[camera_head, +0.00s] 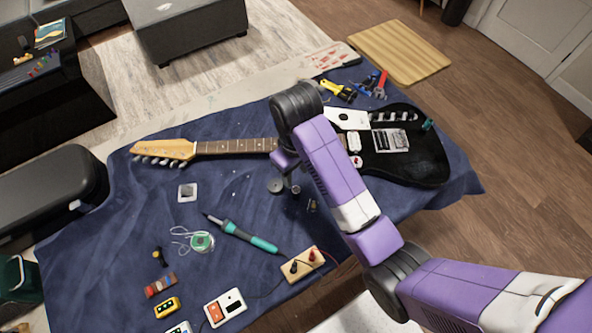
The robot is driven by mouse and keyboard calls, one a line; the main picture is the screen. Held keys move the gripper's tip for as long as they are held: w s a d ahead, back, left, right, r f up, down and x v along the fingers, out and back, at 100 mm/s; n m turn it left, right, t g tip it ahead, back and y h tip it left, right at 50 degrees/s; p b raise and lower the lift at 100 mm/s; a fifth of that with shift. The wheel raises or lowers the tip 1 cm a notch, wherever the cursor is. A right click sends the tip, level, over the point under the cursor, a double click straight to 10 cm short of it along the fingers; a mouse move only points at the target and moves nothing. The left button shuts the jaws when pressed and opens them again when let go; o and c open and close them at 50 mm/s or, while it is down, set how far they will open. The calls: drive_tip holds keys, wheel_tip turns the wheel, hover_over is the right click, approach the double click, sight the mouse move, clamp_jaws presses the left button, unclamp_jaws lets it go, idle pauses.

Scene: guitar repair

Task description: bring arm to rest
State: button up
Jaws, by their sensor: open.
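My arm reaches in from the lower right, bends at a dark joint and hangs over the middle of the table. My gripper (286,188) shows small below that joint, partly hidden by my own arm. It is open and I see nothing held in it. It is over the blue cloth (330,225), just in front of the neck of an electric guitar (425,165). The guitar has a black body and a light wooden headstock. My arm covers where its neck meets the body.
A soldering iron (245,236), a green wire spool (201,242), a wooden block with terminals (303,264) and a meter (224,307) lie on the cloth. Pliers (380,84) lie behind the guitar. A dark case (70,187) is left. A wooden board (400,52) is at the back right.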

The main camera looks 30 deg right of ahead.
idle(0.3)
drive_tip(key=w+r+t, duration=0.4)
drive_tip(key=w+t, duration=0.3)
drive_tip(key=w, duration=0.3)
drive_tip(key=s+r+m+t+b, duration=0.1)
drive_tip(key=s+r+t, duration=0.2)
drive_tip(key=s, duration=0.5)
drive_tip(key=s+r+m+t+b, duration=0.1)
drive_tip(key=s+r+t, duration=0.25)
drive_tip(key=s, duration=0.45)
drive_tip(key=s+r+t+b, duration=0.2)
drive_tip(key=s+t, duration=0.2)
drive_tip(key=s, duration=0.5)
drive_tip(key=s+f+g+b, duration=0.1)
drive_tip(key=s+g, duration=0.1)
drive_tip(key=s, duration=1.1)
drive_tip(key=shift+f+g, duration=0.25)
drive_tip(key=shift+g, duration=0.1)
